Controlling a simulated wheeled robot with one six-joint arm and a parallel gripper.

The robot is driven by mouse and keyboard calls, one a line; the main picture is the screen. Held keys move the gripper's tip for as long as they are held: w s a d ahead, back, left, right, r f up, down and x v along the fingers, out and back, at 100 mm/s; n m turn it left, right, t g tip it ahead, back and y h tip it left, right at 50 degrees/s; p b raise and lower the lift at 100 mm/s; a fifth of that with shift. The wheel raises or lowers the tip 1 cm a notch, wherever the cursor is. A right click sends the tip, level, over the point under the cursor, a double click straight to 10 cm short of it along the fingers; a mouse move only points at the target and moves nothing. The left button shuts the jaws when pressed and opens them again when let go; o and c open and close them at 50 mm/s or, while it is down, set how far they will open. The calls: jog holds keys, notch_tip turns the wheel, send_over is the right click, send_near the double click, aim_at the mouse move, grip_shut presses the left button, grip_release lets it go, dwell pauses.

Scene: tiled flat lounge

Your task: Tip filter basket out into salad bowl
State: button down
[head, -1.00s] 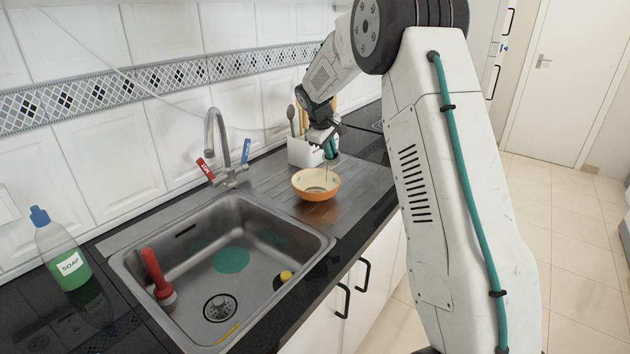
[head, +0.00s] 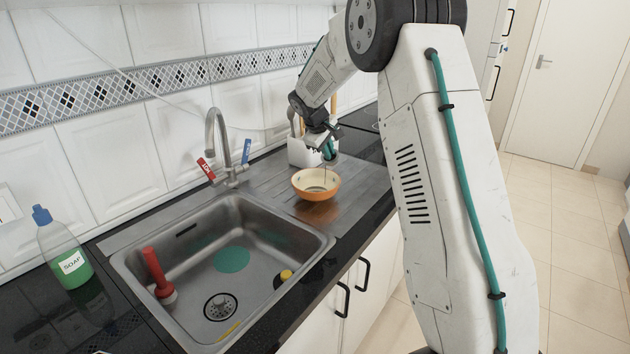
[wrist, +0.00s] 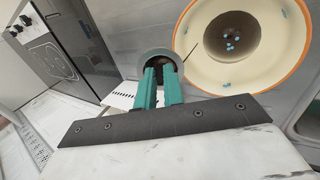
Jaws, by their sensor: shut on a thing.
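The salad bowl (head: 316,192), orange outside and cream inside, stands upright on the drainboard right of the sink. In the wrist view the bowl (wrist: 198,75) shows several small blue bits on its floor and side. My gripper (head: 330,143) is above and just behind the bowl. In the wrist view its teal fingers (wrist: 160,82) are shut on a small grey round cup, the filter basket (wrist: 147,58), beside the bowl's rim. Its dark inside partly shows; whether anything is left in it I cannot tell. In the head view the basket is small and partly hidden.
A white utensil holder (head: 301,152) stands close behind my gripper. The steel sink (head: 140,284) with its tap (head: 213,135) lies left of the bowl. A soap bottle (head: 62,250) stands on the far left counter. A dark hob (wrist: 65,50) shows in the wrist view.

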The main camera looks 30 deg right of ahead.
jog(key=shift+s+a+f+t+h, duration=0.25)
jog(key=shift+a+f+h, duration=0.1)
jog(key=shift+a+h, duration=0.15)
jog(key=shift+s+a+f+t+h, duration=0.2)
jog(key=shift+a+f+h, duration=0.2)
jog(key=shift+a, duration=0.15)
dwell(1.0)
